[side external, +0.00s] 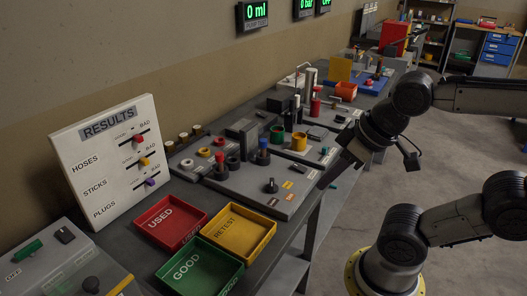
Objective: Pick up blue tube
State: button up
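A small blue upright cylinder (263,145) stands on the grey test panel on the bench, with a dark ring-like part at its foot. It is the clearest blue tube-like thing, but it is too small to tell for sure that it is the tube. My gripper (333,172) hangs at the right edge of the bench, to the right of the blue cylinder and apart from it. No held thing shows.
A red upright part (220,160) stands left of the blue cylinder. Red USED (172,222), yellow RETEST (240,233) and green GOOD (205,268) trays lie in front. A white RESULTS board (100,175) stands left. Yellow and green cups (299,141) and metal posts stand behind.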

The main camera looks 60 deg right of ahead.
jog(key=o, duration=0.8)
jog(key=shift+o, duration=0.2)
